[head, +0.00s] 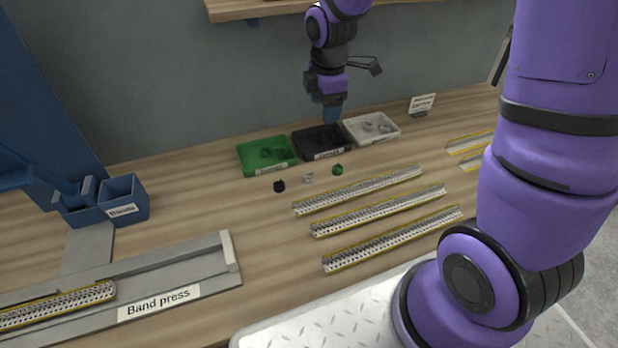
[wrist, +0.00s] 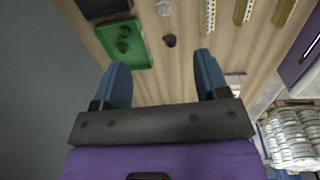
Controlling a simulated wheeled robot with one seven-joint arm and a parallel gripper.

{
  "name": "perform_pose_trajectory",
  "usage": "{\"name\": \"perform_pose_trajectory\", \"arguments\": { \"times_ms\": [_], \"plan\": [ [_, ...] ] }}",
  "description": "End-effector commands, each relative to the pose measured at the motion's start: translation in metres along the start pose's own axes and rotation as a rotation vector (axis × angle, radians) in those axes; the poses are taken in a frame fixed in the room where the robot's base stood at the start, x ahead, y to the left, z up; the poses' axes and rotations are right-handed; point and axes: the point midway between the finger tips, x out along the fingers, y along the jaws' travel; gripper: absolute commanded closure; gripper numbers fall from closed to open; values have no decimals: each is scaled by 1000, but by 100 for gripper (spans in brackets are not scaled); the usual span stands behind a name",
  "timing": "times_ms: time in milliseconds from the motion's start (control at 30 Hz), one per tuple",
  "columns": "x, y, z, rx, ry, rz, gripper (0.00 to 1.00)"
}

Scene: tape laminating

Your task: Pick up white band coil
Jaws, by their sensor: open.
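The white band coil (head: 308,177) lies on the wooden bench, between a black coil (head: 279,186) on its left and a green coil (head: 337,169) on its right. In the wrist view the white coil (wrist: 163,8) is at the top edge, partly cut off, with the black coil (wrist: 169,41) nearer my fingers. My gripper (head: 332,114) hangs over the back of the bench, above and behind the coils, near the black and white trays. In the wrist view my gripper (wrist: 162,62) has its blue fingers apart, with nothing between them.
Green (head: 249,166), black (head: 299,149) and white (head: 350,138) trays stand behind the coils. Several perforated strips (head: 375,210) lie in front. The band press (head: 215,277) is at front left, blue bins (head: 124,192) behind it. A shelf (head: 270,8) hangs above.

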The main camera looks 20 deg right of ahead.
Motion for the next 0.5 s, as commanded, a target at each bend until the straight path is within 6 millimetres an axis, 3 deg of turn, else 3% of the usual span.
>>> {"name": "perform_pose_trajectory", "arguments": {
  "times_ms": [33,200,333,500],
  "plan": [
    [19,4,-4,-63,2,-22,32],
    [71,14,-14,-275,18,-68,32],
    [101,17,-21,-398,33,-91,32],
    [124,18,-26,-487,47,-106,32]
  ]
}}
